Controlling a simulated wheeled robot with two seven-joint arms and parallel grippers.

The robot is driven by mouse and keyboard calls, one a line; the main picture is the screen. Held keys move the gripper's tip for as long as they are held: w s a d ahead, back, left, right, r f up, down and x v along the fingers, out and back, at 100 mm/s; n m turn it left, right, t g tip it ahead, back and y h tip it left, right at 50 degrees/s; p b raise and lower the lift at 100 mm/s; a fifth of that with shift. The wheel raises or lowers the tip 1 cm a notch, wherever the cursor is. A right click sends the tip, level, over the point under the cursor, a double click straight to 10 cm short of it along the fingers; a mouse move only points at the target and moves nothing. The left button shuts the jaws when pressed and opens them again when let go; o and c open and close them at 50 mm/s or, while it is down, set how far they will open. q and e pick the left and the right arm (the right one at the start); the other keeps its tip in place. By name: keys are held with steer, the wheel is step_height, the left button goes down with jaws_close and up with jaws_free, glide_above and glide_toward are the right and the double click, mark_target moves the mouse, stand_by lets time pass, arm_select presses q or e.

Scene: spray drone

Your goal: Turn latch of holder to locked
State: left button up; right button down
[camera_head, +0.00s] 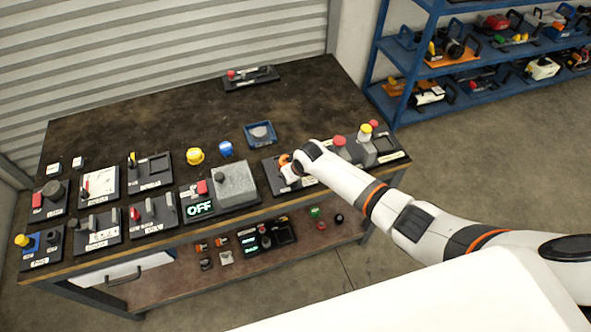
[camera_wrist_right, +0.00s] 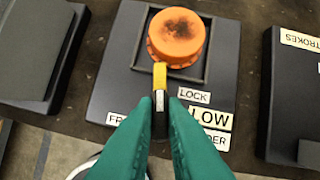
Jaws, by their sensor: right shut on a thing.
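The holder is a dark plate (camera_wrist_right: 112,80) with a square recess. An orange round cap (camera_wrist_right: 177,38) with a dark, worn top sits in the recess. The latch (camera_wrist_right: 160,75) is a narrow black lever with a yellow tip, pointing up toward the cap in the right wrist view. The LOCK label (camera_wrist_right: 194,97) is to its right, and a partly covered label starting "FR" (camera_wrist_right: 116,118) is at lower left. My right gripper (camera_wrist_right: 160,108) is shut on the latch. In the head view, my right gripper (camera_head: 292,168) mostly hides the holder, at the table's front right. My left gripper is out of view.
The dark table (camera_head: 200,110) carries several other panels, including a grey box beside an "OFF" display (camera_head: 200,208) left of the holder. Another panel (camera_head: 376,148) stands close on the right. A blue shelf (camera_head: 385,55) stands behind right. The table's back middle is mostly clear.

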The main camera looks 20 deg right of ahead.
steer(key=shift+a+r+m+h+p, duration=0.1)
steer(key=shift+m+h+p, duration=0.4)
steer(key=shift+m, duration=0.6)
steer(key=shift+w, duration=0.1)
steer(key=c, duration=1.5)
jaws_free()
steer(key=shift+s+r, duration=0.25)
steer(key=shift+r, duration=0.2)
steer(key=v, duration=1.1)
steer(key=shift+s+f, duration=0.1)
steer(key=shift+s, duration=0.05)
